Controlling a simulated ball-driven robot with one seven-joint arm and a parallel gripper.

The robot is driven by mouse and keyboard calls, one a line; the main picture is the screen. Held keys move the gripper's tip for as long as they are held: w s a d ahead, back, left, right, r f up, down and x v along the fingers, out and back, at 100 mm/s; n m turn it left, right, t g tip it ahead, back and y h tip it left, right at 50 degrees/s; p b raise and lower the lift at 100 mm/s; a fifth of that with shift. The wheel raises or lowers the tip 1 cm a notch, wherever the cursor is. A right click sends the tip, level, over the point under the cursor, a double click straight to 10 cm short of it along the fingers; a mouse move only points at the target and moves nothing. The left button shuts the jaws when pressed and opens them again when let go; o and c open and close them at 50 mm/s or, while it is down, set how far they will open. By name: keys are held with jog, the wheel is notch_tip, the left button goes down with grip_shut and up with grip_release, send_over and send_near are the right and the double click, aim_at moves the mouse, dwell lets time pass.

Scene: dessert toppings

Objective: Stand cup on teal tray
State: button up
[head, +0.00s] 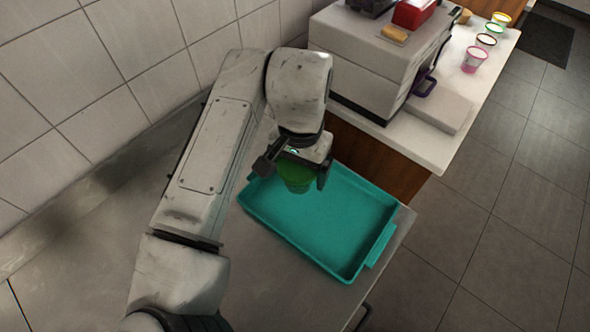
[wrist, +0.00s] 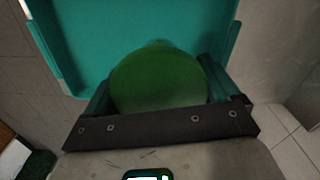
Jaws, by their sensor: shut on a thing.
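The cup is green (head: 297,180). My gripper (head: 294,175) is shut on it at the upper left part of the teal tray (head: 345,256). In the wrist view the cup (wrist: 158,80) fills the space between the two fingers of my gripper (wrist: 160,98). The teal tray (wrist: 95,30) shows behind it there. The bare tray floor lies to the right of and below the cup in the head view. I cannot tell whether the cup's base touches the tray.
The tray rests on a grey metal counter (head: 270,283) against a tiled wall. A white counter (head: 430,140) with a large machine (head: 360,65) stands beyond it. Several small cups, one of them pink (head: 473,60), stand at its far right. A grey tiled floor lies at right.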

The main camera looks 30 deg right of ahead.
jog(key=w+f, duration=0.2)
jog(key=f, duration=0.1)
jog(key=shift+w+d+f, duration=0.25)
jog(key=shift+w, duration=0.15)
jog(key=shift+w+f+p, duration=0.2)
jog(key=shift+f+p, duration=0.5)
jog(key=shift+f, duration=1.1)
jog(key=shift+f, duration=0.1)
jog(key=o, duration=0.7)
jog(key=shift+o, duration=0.3)
notch_tip(320, 180, up, 12)
jog(key=shift+r+b, duration=0.15)
jog(key=shift+b, duration=0.75)
